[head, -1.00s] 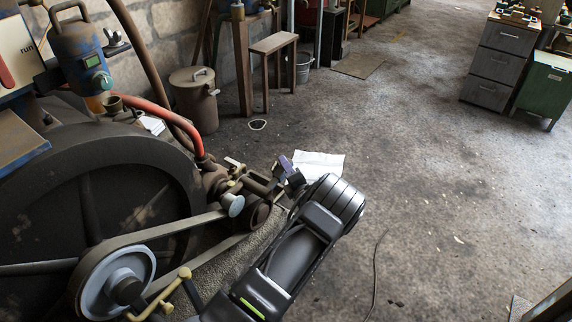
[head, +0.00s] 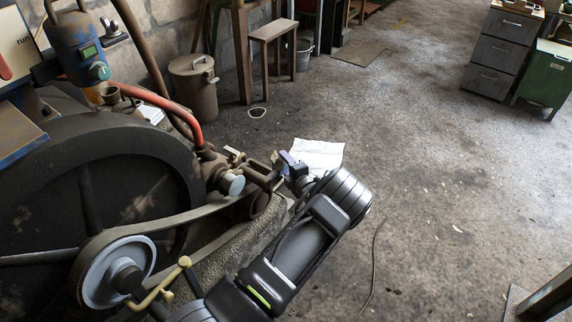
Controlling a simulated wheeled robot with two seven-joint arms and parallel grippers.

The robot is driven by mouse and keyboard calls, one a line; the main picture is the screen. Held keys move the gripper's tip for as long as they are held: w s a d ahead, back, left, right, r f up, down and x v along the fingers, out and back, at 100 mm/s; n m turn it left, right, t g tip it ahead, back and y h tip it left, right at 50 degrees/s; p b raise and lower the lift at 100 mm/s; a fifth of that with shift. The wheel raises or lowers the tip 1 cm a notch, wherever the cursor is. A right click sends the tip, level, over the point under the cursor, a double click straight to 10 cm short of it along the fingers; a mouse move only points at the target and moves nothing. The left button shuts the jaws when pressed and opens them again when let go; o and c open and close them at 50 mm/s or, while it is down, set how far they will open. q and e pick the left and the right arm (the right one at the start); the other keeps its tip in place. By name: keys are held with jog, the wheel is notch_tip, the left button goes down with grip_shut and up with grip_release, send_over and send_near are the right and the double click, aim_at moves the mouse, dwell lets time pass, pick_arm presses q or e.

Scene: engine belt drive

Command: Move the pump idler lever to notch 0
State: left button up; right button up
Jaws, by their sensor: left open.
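The engine's belt drive fills the left of the head view. A belt (head: 190,217) runs from a grey pulley (head: 118,272) to a small dark pulley (head: 260,203). A yellow lever with a round knob (head: 185,262) stands beside the grey pulley; I cannot tell whether it is the pump idler lever, and no notch numbers are readable. My left gripper (head: 280,165) is open and small in view, at the right end of the pump fittings (head: 232,180). Whether it touches them is unclear. My right gripper is out of view.
A large dark flywheel (head: 85,200) and a red hose (head: 165,98) are at the left. White paper (head: 318,153) lies on the floor behind my wrist. A lidded bin (head: 195,88) and a stool (head: 273,45) stand at the back. The floor at the right is mostly clear.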

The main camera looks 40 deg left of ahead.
pick_arm(q)
jog(key=p+v, duration=0.2)
jog(key=v, duration=0.5)
jog(key=shift+s+d, duration=0.2)
jog(key=shift+d, duration=0.15)
